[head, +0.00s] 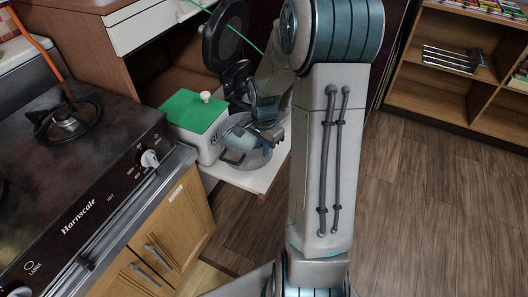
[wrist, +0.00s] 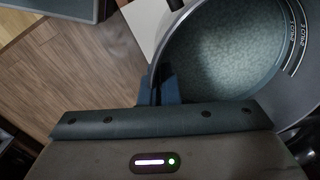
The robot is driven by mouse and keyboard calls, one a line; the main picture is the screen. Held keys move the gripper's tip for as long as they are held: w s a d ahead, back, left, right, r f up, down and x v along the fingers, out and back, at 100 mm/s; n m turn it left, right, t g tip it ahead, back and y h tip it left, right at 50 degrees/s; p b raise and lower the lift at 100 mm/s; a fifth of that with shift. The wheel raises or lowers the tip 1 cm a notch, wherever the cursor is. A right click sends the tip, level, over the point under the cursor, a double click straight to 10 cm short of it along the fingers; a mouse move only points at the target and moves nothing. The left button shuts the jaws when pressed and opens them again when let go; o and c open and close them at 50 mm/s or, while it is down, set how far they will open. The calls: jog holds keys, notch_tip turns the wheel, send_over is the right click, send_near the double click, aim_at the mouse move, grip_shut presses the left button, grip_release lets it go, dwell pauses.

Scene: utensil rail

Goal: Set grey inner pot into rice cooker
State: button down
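The grey inner pot (wrist: 225,60) fills the upper right of the wrist view, with cup marks on its inner wall. My gripper (wrist: 160,88) is shut on the pot's near rim, one finger inside the wall and one outside. In the head view the pot (head: 236,128) is at the mouth of the rice cooker (head: 256,160), partly hidden by my gripper (head: 262,133). The cooker's dark round lid (head: 226,36) stands open behind. I cannot tell how deep the pot sits in the cooker.
A white bin with a green lid (head: 193,110) stands close left of the cooker on a white pull-out shelf (head: 262,181). A stove (head: 85,150) is further left. A wooden shelf unit (head: 430,97) is at the right, with open floor (head: 420,200) before it.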

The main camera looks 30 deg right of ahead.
jog(key=s+d+r+p, duration=0.2)
jog(key=s+d+r, duration=0.5)
jog(key=s+d, duration=0.1)
jog(key=shift+s, duration=0.25)
jog(key=shift+w+a+f, duration=0.1)
dwell(1.9)
